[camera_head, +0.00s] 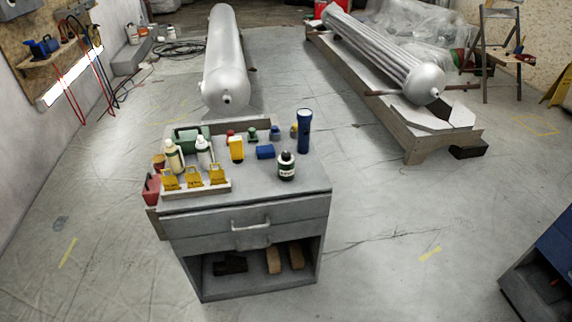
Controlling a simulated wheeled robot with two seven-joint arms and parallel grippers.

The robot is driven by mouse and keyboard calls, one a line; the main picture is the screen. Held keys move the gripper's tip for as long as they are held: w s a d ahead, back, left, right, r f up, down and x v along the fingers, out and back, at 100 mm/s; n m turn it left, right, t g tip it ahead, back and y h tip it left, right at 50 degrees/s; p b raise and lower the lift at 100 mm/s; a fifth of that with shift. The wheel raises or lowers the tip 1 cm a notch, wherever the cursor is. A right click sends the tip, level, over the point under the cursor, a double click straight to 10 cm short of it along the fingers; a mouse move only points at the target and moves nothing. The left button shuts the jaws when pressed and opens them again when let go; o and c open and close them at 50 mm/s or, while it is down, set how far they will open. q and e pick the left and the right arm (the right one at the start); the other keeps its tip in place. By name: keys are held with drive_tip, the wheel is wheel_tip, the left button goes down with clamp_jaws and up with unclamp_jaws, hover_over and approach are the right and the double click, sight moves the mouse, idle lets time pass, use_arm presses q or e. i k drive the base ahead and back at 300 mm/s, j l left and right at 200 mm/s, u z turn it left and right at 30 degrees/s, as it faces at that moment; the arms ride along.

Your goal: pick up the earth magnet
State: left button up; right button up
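No gripper of mine shows in the head view. I cannot tell for certain which item is the earth magnet. Several small items stand along the back of the grey workbench top (300,184): a red one (230,135), a green one (252,134), a blue one (275,133) and a yellowish one (294,131). They are too small to identify. In front of them are a yellow block-like item (236,149) and a blue block (265,152).
A blue flashlight (304,131) and a dark green-and-white bottle (286,166) stand at the right. Two white bottles (174,157), yellow tags (194,177) and a red cup (152,188) crowd the left.

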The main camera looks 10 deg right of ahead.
sight(286, 170)
drive_tip(key=i+l+z, duration=0.1)
drive_tip(key=l, duration=0.25)
drive_tip(key=i+l, duration=0.15)
drive_tip(key=l, duration=0.15)
drive_tip(key=i+l+z, duration=0.15)
drive_tip(key=l, duration=0.15)
drive_tip(key=i+l, duration=0.15)
drive_tip(key=l, duration=0.2)
drive_tip(key=k+z, duration=0.05)
